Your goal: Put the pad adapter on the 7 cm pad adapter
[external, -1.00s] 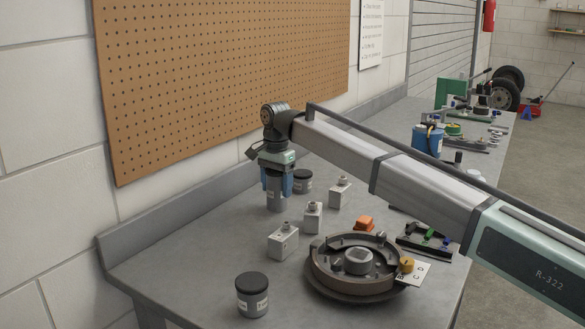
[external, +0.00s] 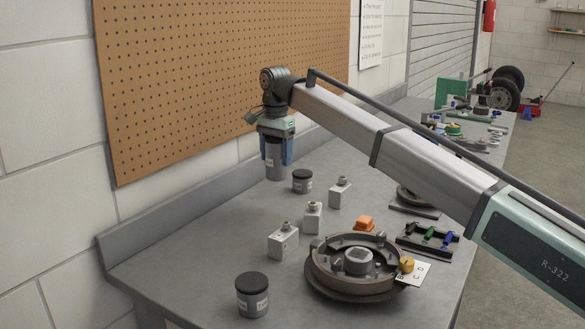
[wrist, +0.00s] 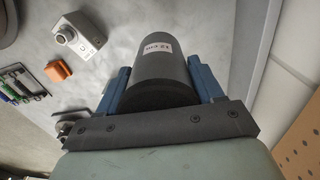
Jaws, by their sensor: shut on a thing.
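My gripper (external: 275,153) is shut on a tall grey cylindrical pad adapter (external: 275,168), held upright above the bench near the pegboard wall. In the wrist view this pad adapter (wrist: 160,68) sits between the two blue fingers, its white label upside down and seeming to read 12 cm. A short dark-capped pad adapter (external: 302,184) stands on the bench right of and below the held one; its label is too small to read. Another dark-capped pad adapter (external: 252,298) stands at the front left of the bench; its label seems to read 7 cm.
White blocks with knobs (external: 284,243) stand mid-bench. A brake drum assembly (external: 330,285) is at the front right, near an orange block (external: 364,223), a tray with coloured tools (external: 428,240) and a lettered card (external: 418,275). The bench (external: 205,255) is clear at the left.

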